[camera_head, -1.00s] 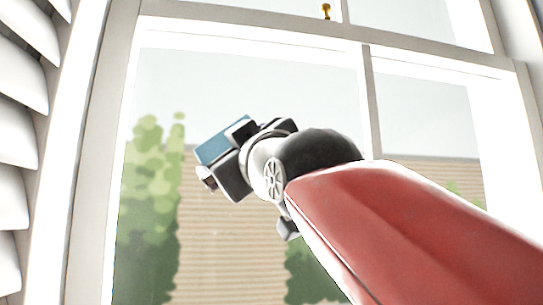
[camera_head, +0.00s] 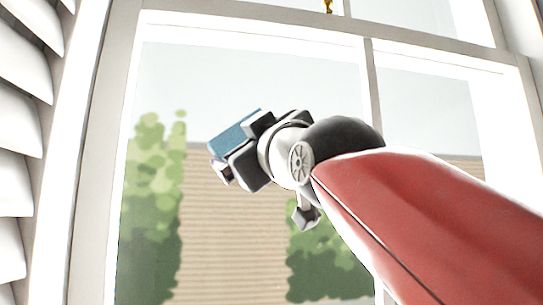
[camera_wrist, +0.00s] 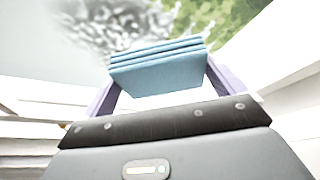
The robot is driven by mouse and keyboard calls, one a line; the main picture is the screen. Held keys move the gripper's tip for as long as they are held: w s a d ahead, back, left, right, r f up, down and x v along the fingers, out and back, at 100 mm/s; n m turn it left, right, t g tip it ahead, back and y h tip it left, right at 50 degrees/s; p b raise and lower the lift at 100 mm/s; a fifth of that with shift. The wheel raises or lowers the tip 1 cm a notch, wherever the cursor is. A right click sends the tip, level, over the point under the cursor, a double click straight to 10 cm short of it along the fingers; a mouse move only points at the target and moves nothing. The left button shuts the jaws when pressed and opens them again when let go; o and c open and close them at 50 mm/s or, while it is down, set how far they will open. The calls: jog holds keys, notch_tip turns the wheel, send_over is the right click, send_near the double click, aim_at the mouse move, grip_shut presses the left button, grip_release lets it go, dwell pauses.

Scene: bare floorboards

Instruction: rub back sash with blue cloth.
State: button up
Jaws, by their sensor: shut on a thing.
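The blue cloth (camera_wrist: 158,66) is a folded pad held between the two pale purple fingers of my gripper (camera_wrist: 160,80) in the wrist view. My gripper (camera_head: 228,158) is shut on it, and the blue cloth (camera_head: 236,136) also shows at its far side in the head view. The window sash (camera_head: 370,95) has pale frame bars around its glass. The gripper and cloth are in front of the large lower left pane. I cannot tell whether the cloth touches the glass. In the wrist view a grey smeared patch (camera_wrist: 120,28) shows just beyond the cloth.
White louvred shutters (camera_head: 20,150) stand along the left edge. A small brass catch (camera_head: 328,5) sits on the upper rail. Greenery and a slatted wall show through the glass. The left part of the pane is clear of my arm.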

jog(key=w+d+f+b, duration=0.3)
jog(key=d+b, duration=0.1)
jog(key=d, duration=0.7)
jog(key=s+a+p, duration=0.1)
jog(key=s+a, duration=0.2)
jog(key=a, duration=1.1)
jog(key=shift+s+a+r, duration=0.25)
jog(key=shift+s, duration=0.15)
dwell(1.8)
jog(key=shift+d, duration=0.1)
jog(key=w+d+b, duration=0.1)
jog(key=w+d, duration=0.2)
jog(key=d, duration=1)
jog(key=shift+w+d, duration=0.4)
dwell(0.6)
jog(key=shift+s, duration=0.1)
jog(key=shift+s+d+b, duration=0.25)
jog(key=shift+s+b, duration=0.1)
jog(key=shift+s, duration=0.6)
jog(key=shift+s+d+b, duration=0.3)
jog(key=shift+s, duration=0.6)
jog(key=shift+s+d+b, duration=0.25)
jog(key=shift+s+b, duration=0.1)
jog(key=shift+s, duration=0.6)
